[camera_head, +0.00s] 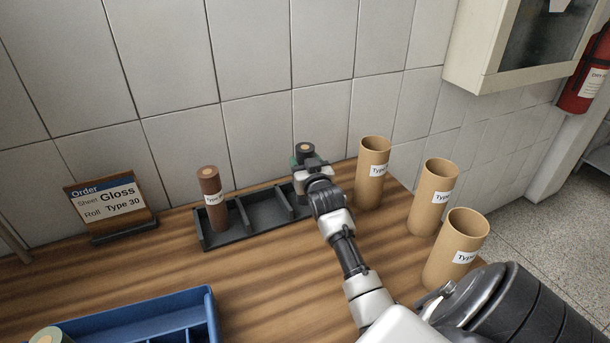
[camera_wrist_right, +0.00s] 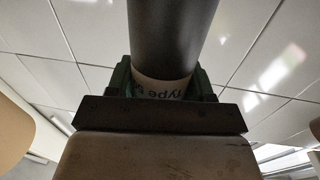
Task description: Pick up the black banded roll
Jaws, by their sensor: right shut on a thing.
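The black banded roll (camera_head: 303,150) shows in the head view as a dark upright cylinder with a tan core, at the right end of the dark rack (camera_head: 237,238). In the right wrist view the black roll (camera_wrist_right: 172,35) has a pale band lettered "Type", its number not readable. My right gripper (camera_head: 310,168) is shut on the roll, and its green-lined fingers (camera_wrist_right: 163,88) sit on both sides of the band. The arm hides the roll's lower part, so I cannot tell whether it touches the rack. My left gripper is not in view.
A brown roll (camera_head: 211,190) stands in the rack's left compartment. Three cardboard tubes (camera_head: 370,185) (camera_head: 430,205) (camera_head: 455,235) stand to the right. An order sign (camera_head: 110,205) reads Gloss, Type 30.

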